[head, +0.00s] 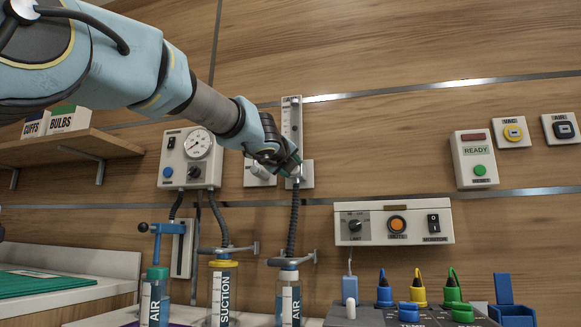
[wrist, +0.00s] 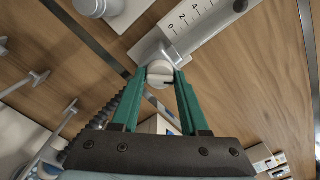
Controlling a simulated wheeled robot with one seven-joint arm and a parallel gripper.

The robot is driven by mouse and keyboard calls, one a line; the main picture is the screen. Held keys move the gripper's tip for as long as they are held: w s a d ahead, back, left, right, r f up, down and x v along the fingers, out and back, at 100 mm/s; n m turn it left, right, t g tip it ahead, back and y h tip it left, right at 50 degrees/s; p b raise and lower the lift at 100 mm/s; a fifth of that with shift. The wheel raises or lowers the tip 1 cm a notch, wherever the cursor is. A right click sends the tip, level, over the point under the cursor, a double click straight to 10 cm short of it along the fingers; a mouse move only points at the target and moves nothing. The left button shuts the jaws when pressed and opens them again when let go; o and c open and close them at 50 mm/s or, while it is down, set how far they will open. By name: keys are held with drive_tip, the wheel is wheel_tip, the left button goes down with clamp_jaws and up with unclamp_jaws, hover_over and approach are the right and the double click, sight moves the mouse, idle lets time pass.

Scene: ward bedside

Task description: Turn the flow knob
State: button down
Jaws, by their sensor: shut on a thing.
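The flow knob (wrist: 159,72) is a round white knob at the lower end of a flowmeter (wrist: 196,22) with a numbered scale. In the wrist view my gripper (wrist: 161,80) has its two green fingers on either side of the knob, shut on it. In the head view the flowmeter (head: 292,130) stands upright on the wooden wall, and my gripper (head: 293,170) reaches its lower end from the left. The knob is hidden behind the gripper there. A dark corrugated hose (head: 293,215) hangs just below.
A gauge box (head: 190,158) is on the wall to the left. A control box (head: 392,222) is at the lower right, with a READY panel (head: 475,158) above it. Labelled bottles (head: 288,300) stand below. A shelf (head: 60,148) is at the left.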

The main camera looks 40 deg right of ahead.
drive_tip(key=shift+f, duration=0.1)
drive_tip(key=shift+c, duration=2.1)
unclamp_jaws()
drive_tip(key=b+v, duration=0.1)
drive_tip(key=v, duration=0.9)
drive_tip(key=shift+s+a, duration=0.2)
drive_tip(key=shift+a, duration=0.15)
